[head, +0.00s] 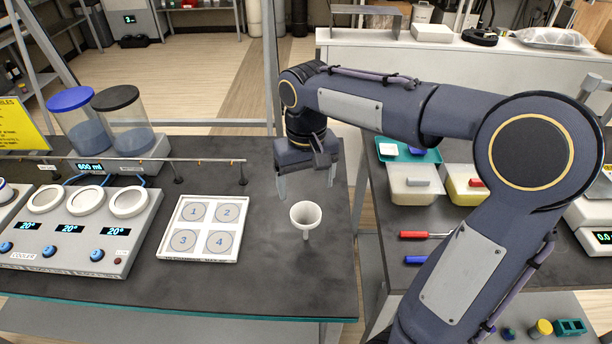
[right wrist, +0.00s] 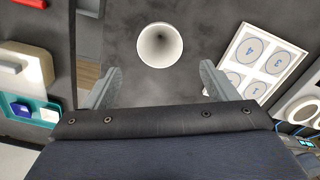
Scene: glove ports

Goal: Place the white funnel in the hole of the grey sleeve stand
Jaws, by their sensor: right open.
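The white funnel (head: 306,214) is upright on the dark bench, wide mouth up and narrow stem down, right of the numbered tray. In the right wrist view its round mouth (right wrist: 160,45) shows from above, just beyond the fingertips and centred between them. I cannot make out a separate grey sleeve stand, and I cannot tell what holds the stem upright. My right gripper (head: 307,184) is open and empty, fingers pointing down, behind and above the funnel and apart from it; its two fingers also show in the right wrist view (right wrist: 160,72). My left gripper is not in view.
A white tray with numbered circles (head: 166,248) lies left of the funnel. A cooler unit (head: 75,262) with round wells and two lidded jars (head: 125,125) stand further left. A gap separates this bench from the right one, which holds tubs (head: 413,184) and tools.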

